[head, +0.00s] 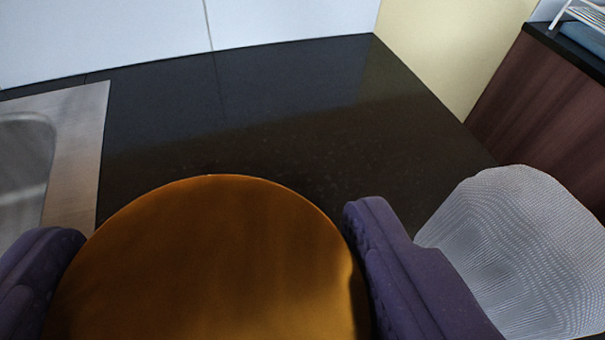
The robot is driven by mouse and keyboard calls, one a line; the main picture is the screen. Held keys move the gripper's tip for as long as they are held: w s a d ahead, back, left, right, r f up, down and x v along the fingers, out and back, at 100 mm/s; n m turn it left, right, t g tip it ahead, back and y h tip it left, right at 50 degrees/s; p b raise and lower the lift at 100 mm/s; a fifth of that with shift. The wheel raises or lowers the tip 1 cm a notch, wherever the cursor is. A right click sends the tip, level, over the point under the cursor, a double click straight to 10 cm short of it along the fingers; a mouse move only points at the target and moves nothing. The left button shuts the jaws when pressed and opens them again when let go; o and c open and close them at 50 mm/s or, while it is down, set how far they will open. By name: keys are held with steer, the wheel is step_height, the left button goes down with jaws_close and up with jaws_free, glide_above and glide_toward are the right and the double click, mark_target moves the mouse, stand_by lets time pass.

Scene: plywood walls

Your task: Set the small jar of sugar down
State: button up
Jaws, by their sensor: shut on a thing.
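The small jar of sugar (205,280) shows as a large, round, orange-brown shape at the bottom of the head view. It is very close to the camera, and its lower part is cut off by the frame edge. My gripper (212,225) has a purple finger on each side of the jar and is shut on it. The dark, glossy counter (270,120) lies beyond the jar. The jar's underside is hidden, so I cannot tell whether it touches the counter.
A steel sink (85,130) is set in the counter at the left. A white wall (290,20) closes the back, and a cream panel (450,50) the right. A pale ribbed object (520,250) stands at the lower right, before a brown cabinet (540,110). The counter's middle is clear.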

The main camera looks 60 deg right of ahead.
steer(key=shift+a, duration=0.25)
steer(key=shift+s+a+f+b, duration=0.2)
steer(key=shift+a+f+b, duration=0.15)
steer(key=shift+f, duration=0.1)
steer(key=shift+s+a+f+b, duration=0.2)
steer(key=shift+f+b, duration=0.15)
steer(key=shift+f, duration=0.1)
steer(key=f+b, duration=0.1)
steer(key=f, duration=0.1)
steer(key=f+b, duration=0.2)
steer(key=f, duration=0.1)
steer(key=f+b, duration=0.1)
steer(key=f, duration=0.2)
steer(key=shift+w+d+f+b, duration=0.1)
steer(key=shift+w+d+b, duration=0.2)
steer(key=shift+w, duration=0.1)
steer(key=shift+s+a, duration=0.1)
steer(key=shift+a, duration=0.1)
steer(key=shift+d+f, duration=0.15)
steer(key=shift+d, duration=0.1)
steer(key=o, duration=1)
steer(key=shift+o, duration=0.5)
steer(key=shift+a, duration=0.15)
